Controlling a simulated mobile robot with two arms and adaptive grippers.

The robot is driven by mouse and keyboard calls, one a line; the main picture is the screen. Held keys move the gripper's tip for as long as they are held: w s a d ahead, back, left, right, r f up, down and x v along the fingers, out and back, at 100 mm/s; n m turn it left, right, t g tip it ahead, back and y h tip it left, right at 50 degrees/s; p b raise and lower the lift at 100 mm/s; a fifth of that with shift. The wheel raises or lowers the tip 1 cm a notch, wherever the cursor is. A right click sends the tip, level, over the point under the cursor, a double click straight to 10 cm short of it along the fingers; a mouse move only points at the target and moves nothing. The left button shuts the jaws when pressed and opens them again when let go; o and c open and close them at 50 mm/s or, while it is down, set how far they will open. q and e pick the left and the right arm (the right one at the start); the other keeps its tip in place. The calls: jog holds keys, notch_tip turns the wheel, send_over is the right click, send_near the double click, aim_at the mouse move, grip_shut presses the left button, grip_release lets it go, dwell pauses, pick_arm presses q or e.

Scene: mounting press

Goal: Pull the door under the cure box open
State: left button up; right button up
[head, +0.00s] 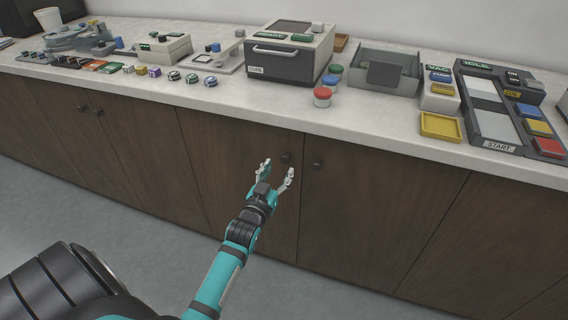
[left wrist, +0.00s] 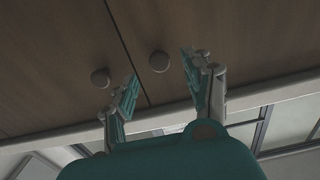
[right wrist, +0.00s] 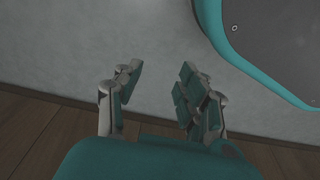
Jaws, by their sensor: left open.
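The cure box (head: 290,50) stands on the counter, with a grey front and a handle. Below it is a closed brown wooden door (head: 240,165) with a round dark knob (head: 285,156) near its upper right corner. My left gripper (head: 277,170) is open in front of this knob. In the left wrist view the knob (left wrist: 159,61) lies between the spread fingertips (left wrist: 158,65), not gripped; whether a finger touches it I cannot tell. My right gripper (right wrist: 160,70) shows only in the right wrist view, open and empty.
The neighbouring door's knob (head: 317,164) is close on the right, across the seam; it also shows in the left wrist view (left wrist: 100,78), just outside one finger. The counter edge (head: 380,142) overhangs above the doors. Jars, including a red-lidded one (head: 322,97), stand on top. The floor in front is clear.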

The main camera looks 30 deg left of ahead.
aim_at(285, 161)
pick_arm(q)
jog(key=x, duration=0.5)
pick_arm(e)
jog(key=shift+w+a+r, duration=0.1)
jog(key=shift+w+r, duration=0.2)
jog(key=shift+r, duration=0.25)
jog(key=shift+w+r, duration=0.3)
jog(key=shift+r, duration=0.2)
pick_arm(q)
grip_shut()
